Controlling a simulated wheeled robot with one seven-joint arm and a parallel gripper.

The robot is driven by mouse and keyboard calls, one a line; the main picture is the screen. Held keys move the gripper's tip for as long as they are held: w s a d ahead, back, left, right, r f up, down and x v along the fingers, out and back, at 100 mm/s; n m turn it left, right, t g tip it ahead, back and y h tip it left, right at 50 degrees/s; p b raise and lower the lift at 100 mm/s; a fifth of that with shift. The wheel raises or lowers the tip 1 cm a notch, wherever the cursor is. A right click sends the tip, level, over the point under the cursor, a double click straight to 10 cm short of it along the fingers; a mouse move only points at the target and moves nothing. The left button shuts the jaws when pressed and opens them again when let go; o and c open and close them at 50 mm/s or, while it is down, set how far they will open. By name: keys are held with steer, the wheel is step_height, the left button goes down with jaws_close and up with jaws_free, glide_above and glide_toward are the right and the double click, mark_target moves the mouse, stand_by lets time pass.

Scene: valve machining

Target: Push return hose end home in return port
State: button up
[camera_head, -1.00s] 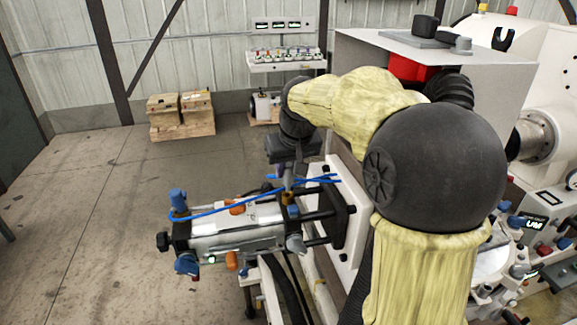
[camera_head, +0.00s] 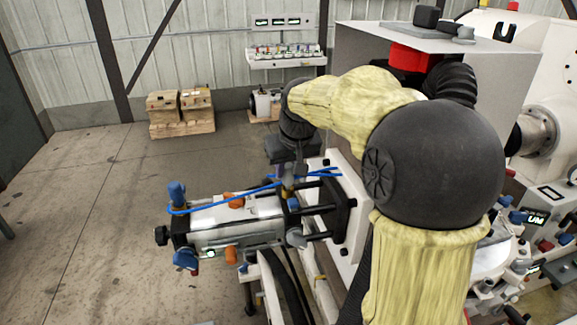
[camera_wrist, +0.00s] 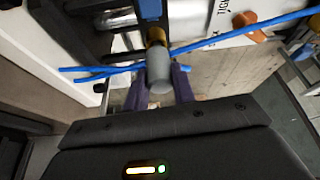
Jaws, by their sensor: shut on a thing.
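My gripper (camera_wrist: 158,88) is shut on a grey cylindrical hose end (camera_wrist: 158,68), between its two dark fingers. A brass-coloured collar (camera_wrist: 155,36) sits at the end of the grey piece, in line with a blue fitting (camera_wrist: 150,9). I cannot tell whether a gap remains between them or how deep the end sits. The return port's mouth is not clearly visible.
A white plate with a black bracket (camera_head: 338,205) stands just right of the valve unit. A grey cabinet (camera_head: 440,60) and white machine (camera_head: 550,90) are behind and right of my arm. Wooden crates (camera_head: 180,108) stand far back. The floor at left is clear.

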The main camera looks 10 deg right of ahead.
steer(key=shift+f+b, duration=0.3)
steer(key=shift+f, duration=0.15)
steer(key=o, duration=1.1)
steer(key=shift+r, duration=0.1)
steer(key=v, duration=1.7)
steer(key=shift+s+r+b, duration=0.1)
steer(key=shift+s+b, duration=0.05)
steer(key=shift+b, duration=0.15)
steer(key=shift+d, duration=0.15)
